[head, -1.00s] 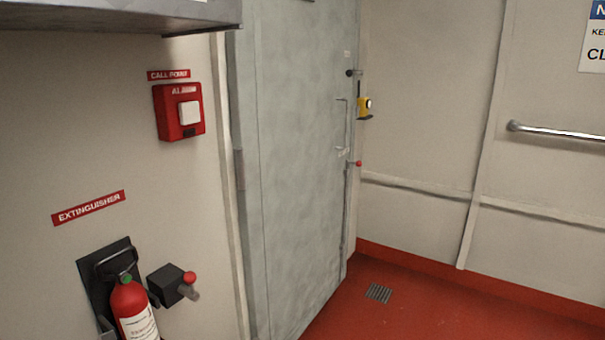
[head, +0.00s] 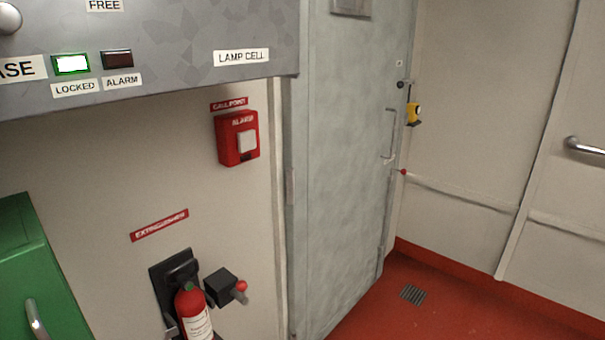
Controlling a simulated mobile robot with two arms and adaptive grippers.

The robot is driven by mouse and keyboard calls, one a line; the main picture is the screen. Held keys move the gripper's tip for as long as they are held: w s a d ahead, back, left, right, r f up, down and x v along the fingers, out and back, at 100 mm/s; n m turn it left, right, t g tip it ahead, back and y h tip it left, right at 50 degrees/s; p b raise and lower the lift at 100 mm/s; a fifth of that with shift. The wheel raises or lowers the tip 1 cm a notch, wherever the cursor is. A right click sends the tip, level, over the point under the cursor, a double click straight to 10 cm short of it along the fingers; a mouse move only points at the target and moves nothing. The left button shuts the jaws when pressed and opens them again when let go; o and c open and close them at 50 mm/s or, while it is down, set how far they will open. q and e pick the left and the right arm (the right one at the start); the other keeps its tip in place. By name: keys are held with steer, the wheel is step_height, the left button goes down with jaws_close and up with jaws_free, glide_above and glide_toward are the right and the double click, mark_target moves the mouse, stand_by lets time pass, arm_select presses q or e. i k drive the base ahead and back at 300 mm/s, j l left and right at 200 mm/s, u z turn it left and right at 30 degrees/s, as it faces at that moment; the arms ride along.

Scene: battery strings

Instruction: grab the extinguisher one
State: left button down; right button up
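A red fire extinguisher (head: 189,304) with a green top and a white label stands in a black wall bracket (head: 161,287) at the bottom of the head view. Its lower part is cut off by the picture's edge. A red sign reading EXTINGUISHER (head: 159,225) is on the wall above it. Close to its right, a black box (head: 220,287) with a red-knobbed lever (head: 241,286) sticks out from the wall. Neither of my grippers is in view.
A grey panel (head: 180,40) with LOCKED and ALARM lamps overhangs the upper left. A green cabinet (head: 40,275) stands at the lower left. A red alarm call point (head: 229,150) is on the wall beside a grey door (head: 345,180). Red floor (head: 440,318) with a drain grate (head: 413,294) is clear at right.

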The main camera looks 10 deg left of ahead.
mark_target(191, 308)
steer(key=u, duration=1.3)
